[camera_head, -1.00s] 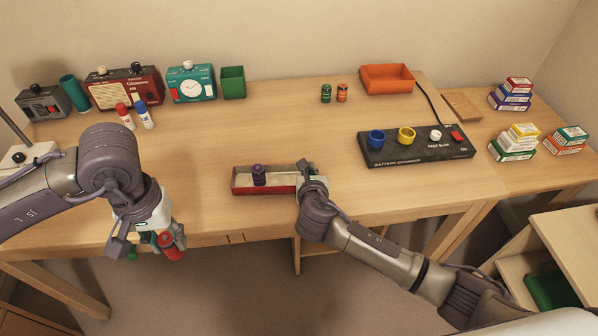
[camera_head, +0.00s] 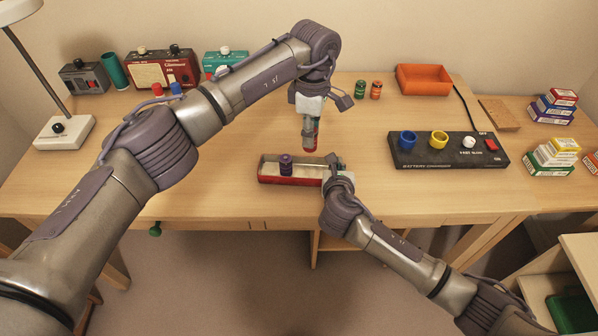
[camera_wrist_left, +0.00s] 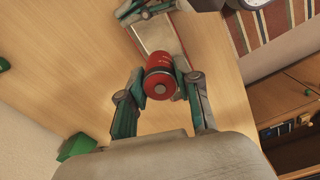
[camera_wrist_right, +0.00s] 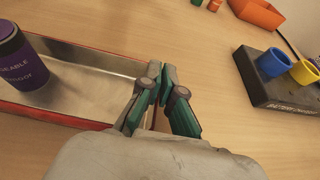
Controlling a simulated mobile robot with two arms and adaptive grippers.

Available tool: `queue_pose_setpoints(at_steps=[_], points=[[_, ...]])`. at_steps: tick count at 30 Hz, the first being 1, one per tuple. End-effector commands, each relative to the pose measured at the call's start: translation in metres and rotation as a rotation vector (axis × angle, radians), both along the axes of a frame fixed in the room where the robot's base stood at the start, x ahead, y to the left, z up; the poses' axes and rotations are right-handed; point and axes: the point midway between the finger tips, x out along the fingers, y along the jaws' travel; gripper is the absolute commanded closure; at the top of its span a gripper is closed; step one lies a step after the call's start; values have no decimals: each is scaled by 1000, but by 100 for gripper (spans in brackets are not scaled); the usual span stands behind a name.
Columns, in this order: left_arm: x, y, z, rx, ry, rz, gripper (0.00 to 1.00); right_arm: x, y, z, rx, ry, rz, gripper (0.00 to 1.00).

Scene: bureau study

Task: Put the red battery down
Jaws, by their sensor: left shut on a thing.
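My left gripper (camera_head: 308,122) is shut on the red battery (camera_head: 315,135) and holds it behind the red tray (camera_head: 268,180). In the left wrist view the battery (camera_wrist_left: 160,78) sits end-on between the fingers, with part of the tray (camera_wrist_left: 158,36) beyond it. A purple battery (camera_head: 286,166) stands upright in the left part of the tray. My right gripper (camera_wrist_right: 160,76) is at the tray's right end, its fingertips close together. I cannot tell if the tray wall (camera_wrist_right: 85,122) is between them.
A battery charger (camera_head: 450,160) with blue and yellow rings stands to the right. Behind are green and orange batteries (camera_head: 361,88) (camera_head: 376,89) and an orange bin (camera_head: 424,80). The desk is clear between the tray and the charger.

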Motion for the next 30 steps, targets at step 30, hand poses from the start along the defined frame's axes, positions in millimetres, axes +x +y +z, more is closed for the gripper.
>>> queue_pose_setpoints(at_steps=[30], points=[[0, -2, -100, 0, 1, 17, 100, 0, 0, 0, 0, 0, 0, 100]])
